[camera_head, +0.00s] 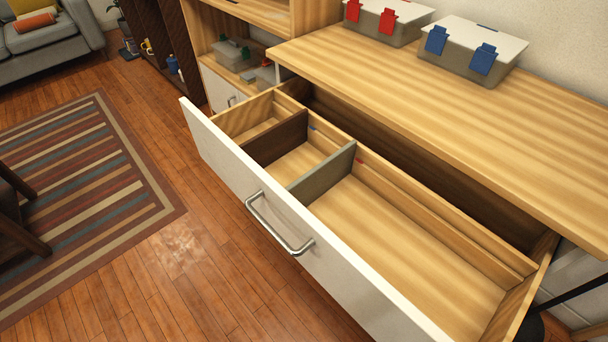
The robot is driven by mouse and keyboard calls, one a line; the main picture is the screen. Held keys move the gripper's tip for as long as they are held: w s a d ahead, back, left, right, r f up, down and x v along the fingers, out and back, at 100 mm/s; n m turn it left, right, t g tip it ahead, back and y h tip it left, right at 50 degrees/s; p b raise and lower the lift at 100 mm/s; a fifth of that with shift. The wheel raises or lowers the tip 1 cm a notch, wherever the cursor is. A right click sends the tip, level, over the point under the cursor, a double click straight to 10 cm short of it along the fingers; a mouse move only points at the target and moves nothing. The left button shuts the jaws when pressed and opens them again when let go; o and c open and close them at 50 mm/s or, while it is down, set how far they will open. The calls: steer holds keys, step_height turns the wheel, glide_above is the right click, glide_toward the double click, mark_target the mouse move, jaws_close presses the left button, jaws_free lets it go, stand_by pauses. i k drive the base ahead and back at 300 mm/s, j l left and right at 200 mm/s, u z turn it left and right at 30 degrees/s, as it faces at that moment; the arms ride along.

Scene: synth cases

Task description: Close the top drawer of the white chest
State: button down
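The drawer (400,240) is pulled out below a wood-topped chest (440,110). Its front panel (225,155) is white, with a metal bar handle (278,228) at its middle. The inside is light wood and looks empty. A dark brown divider (275,140) and a grey-green divider (322,174) split it into three compartments, the right one the largest. The near right end of the front panel is cut off by the picture's lower edge. My gripper is not in view.
Two lidded boxes, one with red clips (385,20) and one with blue clips (470,52), stand on the chest top. A wooden shelf unit (205,40) stands behind. Wood floor (180,260) in front of the drawer is clear; a striped rug (90,170) lies left.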

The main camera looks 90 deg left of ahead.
mark_target(413, 248)
steer(key=z, duration=0.45)
steer(key=l+z, duration=0.15)
steer(key=z, duration=0.8)
steer(key=l+z, duration=0.1)
steer(key=z, duration=0.8)
steer(key=i+l+z, duration=0.1)
steer(key=z, duration=0.35)
steer(key=i+l, duration=0.1)
steer(key=u, duration=0.65)
steer(key=i+l+u, duration=0.1)
steer(key=u, duration=1.25)
steer(key=l+u, duration=0.15)
steer(key=u, duration=0.5)
steer(key=l+u, duration=0.1)
steer(key=u, duration=0.55)
steer(key=l+u, duration=0.1)
steer(key=u, duration=1.25)
steer(key=l+u, duration=0.1)
steer(key=u, duration=0.55)
steer(key=i, duration=0.45)
